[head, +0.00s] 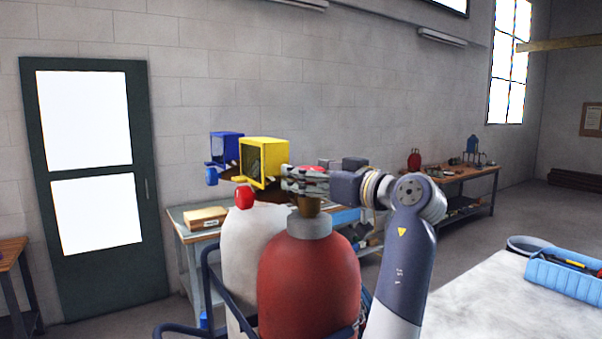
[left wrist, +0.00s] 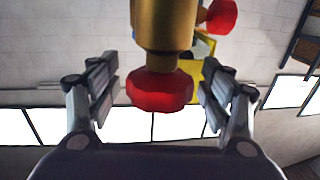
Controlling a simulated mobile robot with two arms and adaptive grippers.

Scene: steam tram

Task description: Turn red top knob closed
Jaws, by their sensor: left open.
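A red gas cylinder (head: 308,280) stands in front of me with a brass valve (head: 309,206) on its neck. The red top knob (left wrist: 160,90) sits on the brass valve body (left wrist: 165,30), which appears upside down in the left wrist view. My left gripper (left wrist: 160,100) is open, with one finger on each side of the knob and visible gaps to both. In the head view, my left gripper (head: 300,180) is at the valve's top and hides most of the knob. My right gripper is not in view.
A white cylinder (head: 245,260) with its own red knob (head: 244,196) stands close to the left, within a blue frame (head: 210,285). Behind are a yellow box (head: 264,160) and a workbench (head: 190,232). A pale table (head: 490,300) with a blue toolbox (head: 565,278) is at right.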

